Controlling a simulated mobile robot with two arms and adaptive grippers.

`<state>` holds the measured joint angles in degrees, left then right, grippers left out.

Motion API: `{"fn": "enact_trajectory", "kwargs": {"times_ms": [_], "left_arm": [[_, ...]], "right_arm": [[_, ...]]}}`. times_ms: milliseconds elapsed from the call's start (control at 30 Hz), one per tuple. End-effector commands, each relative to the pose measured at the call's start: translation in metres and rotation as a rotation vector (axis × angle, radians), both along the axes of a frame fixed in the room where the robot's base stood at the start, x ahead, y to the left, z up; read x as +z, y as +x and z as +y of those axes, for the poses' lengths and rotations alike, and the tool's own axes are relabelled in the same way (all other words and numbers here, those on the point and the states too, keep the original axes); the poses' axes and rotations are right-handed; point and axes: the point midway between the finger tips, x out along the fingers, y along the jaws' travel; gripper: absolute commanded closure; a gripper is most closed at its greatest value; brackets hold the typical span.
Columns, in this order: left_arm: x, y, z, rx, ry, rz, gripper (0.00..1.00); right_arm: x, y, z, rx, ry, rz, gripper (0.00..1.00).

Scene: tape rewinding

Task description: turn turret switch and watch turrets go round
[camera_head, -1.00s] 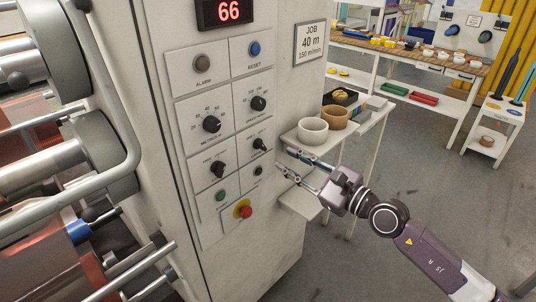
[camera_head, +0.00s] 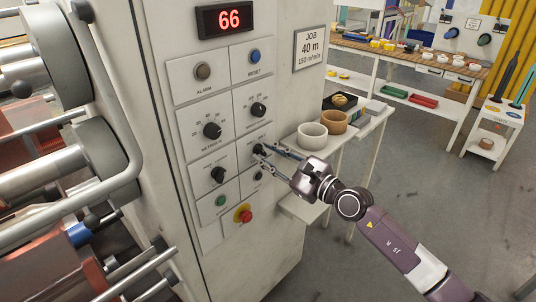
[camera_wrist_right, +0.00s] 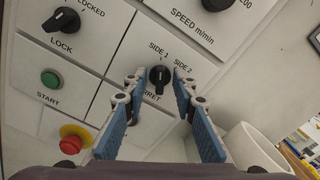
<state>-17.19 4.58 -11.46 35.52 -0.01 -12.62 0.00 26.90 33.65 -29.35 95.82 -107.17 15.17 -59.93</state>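The turret switch (camera_head: 258,150) is a small black knob on the white control panel (camera_head: 205,235). In the right wrist view the turret switch (camera_wrist_right: 159,78) sits under the labels SIDE 1 and SIDE 2. My right gripper (camera_head: 261,158) is at the panel. In the wrist view its open blue fingers (camera_wrist_right: 160,84) stand one on each side of the knob, with gaps between. I cannot tell exactly which way the knob points. The turret machinery, with grey discs and metal rollers (camera_head: 50,175), is at the left of the head view. My left gripper is not in view.
Nearby are the lock knob (camera_head: 218,174), green start button (camera_head: 220,200) and red stop button (camera_head: 243,214). A red display (camera_head: 229,19) reads 66. A white bowl (camera_head: 312,135) and brown bowl (camera_head: 334,122) stand on a shelf right of the panel, near my right arm.

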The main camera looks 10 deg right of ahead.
Motion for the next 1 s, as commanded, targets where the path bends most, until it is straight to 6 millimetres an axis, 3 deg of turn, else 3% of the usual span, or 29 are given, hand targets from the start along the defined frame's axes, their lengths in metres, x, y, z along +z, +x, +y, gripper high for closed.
{"fn": "enact_trajectory", "kwargs": {"times_ms": [233,667,1000], "left_arm": [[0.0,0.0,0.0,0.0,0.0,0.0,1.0],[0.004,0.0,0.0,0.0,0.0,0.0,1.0],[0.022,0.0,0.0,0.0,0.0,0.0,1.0]], "right_arm": [[0.0,0.0,0.0,0.0,0.001,0.001,1.0],[0.001,0.0,0.0,-0.001,0.033,0.025,1.0],[0.003,0.0,-0.001,-0.001,0.215,0.158,1.0]]}}
